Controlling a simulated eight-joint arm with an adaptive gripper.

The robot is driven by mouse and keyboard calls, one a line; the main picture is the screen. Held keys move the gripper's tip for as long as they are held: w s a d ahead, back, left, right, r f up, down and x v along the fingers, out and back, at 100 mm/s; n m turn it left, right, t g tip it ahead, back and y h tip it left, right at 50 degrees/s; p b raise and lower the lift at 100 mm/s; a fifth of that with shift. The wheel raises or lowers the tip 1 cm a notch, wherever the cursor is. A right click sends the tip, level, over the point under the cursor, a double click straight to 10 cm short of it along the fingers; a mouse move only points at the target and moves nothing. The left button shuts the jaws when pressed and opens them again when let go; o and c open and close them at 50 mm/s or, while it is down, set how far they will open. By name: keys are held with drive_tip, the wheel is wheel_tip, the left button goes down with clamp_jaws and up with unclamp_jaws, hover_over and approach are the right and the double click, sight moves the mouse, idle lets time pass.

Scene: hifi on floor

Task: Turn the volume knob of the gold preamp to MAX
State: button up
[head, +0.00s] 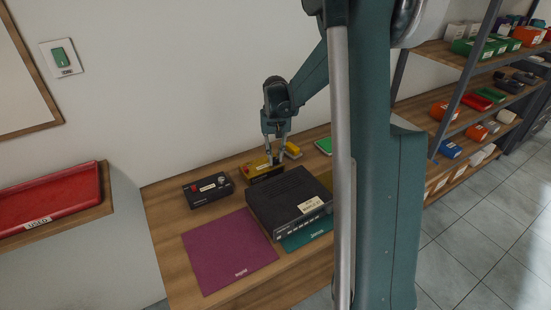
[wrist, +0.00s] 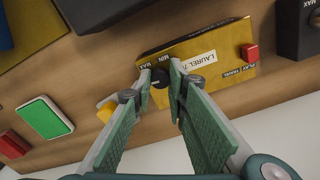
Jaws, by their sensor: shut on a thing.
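The gold preamp (head: 256,172) stands at the back of the wooden bench in the head view, partly hidden by my gripper (head: 274,160). In the wrist view the gold preamp (wrist: 207,52) shows a white label, a red button (wrist: 250,54) and MIN and MAX marks. Its dark volume knob (wrist: 160,92) sits near those marks, between my fingertips. My gripper (wrist: 160,78) is shut on the knob, one finger at each side. The fingers partly hide the knob, and I cannot tell its pointer position.
A black box with a red button (head: 208,190) stands left of the preamp. A large black hifi unit (head: 290,205) stands close in front. A purple mat (head: 230,250) lies flat and clear. A green-topped item (wrist: 45,117) lies beside the preamp in the wrist view.

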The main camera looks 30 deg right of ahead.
sight(275, 159)
drive_tip(key=m, duration=0.4)
drive_tip(key=shift+b, duration=0.4)
drive_tip(key=o, duration=0.9)
drive_tip(key=shift+r, duration=0.1)
drive_tip(key=shift+r, duration=5.95)
drive_tip(key=shift+a, duration=0.1)
